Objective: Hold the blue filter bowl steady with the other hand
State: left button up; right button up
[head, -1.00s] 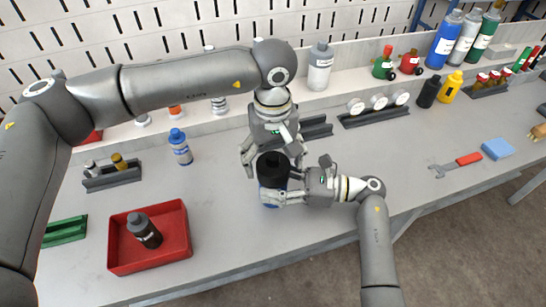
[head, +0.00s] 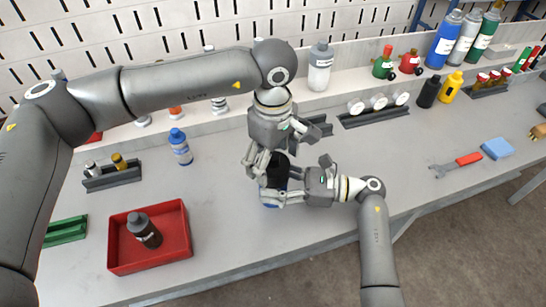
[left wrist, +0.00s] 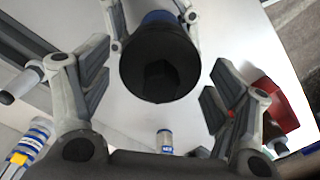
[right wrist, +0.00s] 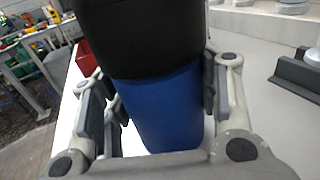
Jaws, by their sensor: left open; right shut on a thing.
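The filter stands upright near the middle of the bench. Its blue bowl (right wrist: 160,108) is below and its black cap (right wrist: 140,35) on top, both large in the right wrist view. My right gripper (head: 272,195) is shut on the blue bowl from the side; in the head view only a little blue (head: 270,205) shows past its fingers. My left gripper (head: 268,168) points down just above the black cap, open, with fingers spread to either side.
A red tray (head: 116,245) with a dark bottle (head: 144,231) lies at the front left. A blue-white bottle (head: 180,147) and a dark rack (head: 112,178) stand at the back left. Bench between is clear.

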pick_arm(q)
jog(key=shift+n, duration=1.1)
jog(key=n, duration=0.5)
jog(key=shift+n, duration=0.5)
jog(key=n, duration=0.6)
jog(key=shift+f, duration=1.25)
